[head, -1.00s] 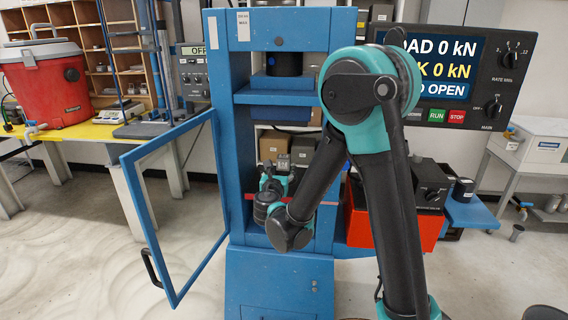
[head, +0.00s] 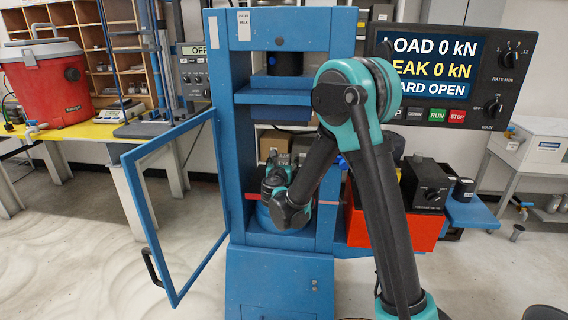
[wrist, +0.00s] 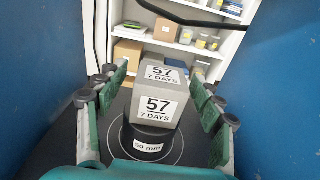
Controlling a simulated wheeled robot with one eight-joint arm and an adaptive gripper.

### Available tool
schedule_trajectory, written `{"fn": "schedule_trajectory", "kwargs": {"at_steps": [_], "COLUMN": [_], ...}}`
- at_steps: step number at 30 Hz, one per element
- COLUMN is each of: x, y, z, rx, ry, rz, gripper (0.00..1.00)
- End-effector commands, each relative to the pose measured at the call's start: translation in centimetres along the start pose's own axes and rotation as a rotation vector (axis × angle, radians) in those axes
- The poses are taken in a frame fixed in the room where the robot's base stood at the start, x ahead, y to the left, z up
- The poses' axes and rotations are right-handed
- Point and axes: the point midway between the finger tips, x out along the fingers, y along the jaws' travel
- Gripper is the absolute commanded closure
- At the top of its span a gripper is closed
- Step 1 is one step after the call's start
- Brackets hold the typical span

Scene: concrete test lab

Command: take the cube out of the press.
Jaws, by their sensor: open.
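The cube (wrist: 157,101) is grey with white labels reading "57 7 DAYS". In the wrist view it sits on a dark round spacer (wrist: 141,140) marked "50 mm". The spacer stands on a dark platen with ring lines. My gripper (wrist: 158,82) is open, with one finger on each side of the cube and gaps visible between them. The blue press (head: 240,130) stands in the middle of the head view, and its guard door (head: 137,210) is swung open to the left. My arm reaches into the press and hides the cube in that view.
The press's blue side walls (wrist: 285,110) stand close on both sides of my gripper. The upper platen block (head: 280,113) is above my arm. The display (head: 430,65) reads "LOAD 0 kN". A red box (head: 375,226) stands right of the press. Shelves (wrist: 180,38) show behind.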

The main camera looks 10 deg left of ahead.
Motion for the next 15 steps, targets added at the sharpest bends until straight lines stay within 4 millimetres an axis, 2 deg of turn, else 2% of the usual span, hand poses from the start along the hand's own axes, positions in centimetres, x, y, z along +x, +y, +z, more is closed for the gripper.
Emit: {"fn": "schedule_trajectory", "kwargs": {"at_steps": [2,15], "x": [-0.02,-0.04], "y": [0.00,0.01], "z": [0.00,0.00], "rx": [0.000,0.000], "ry": [0.000,0.000], "rz": [0.000,0.000], "gripper": [0.35,0.90]}}
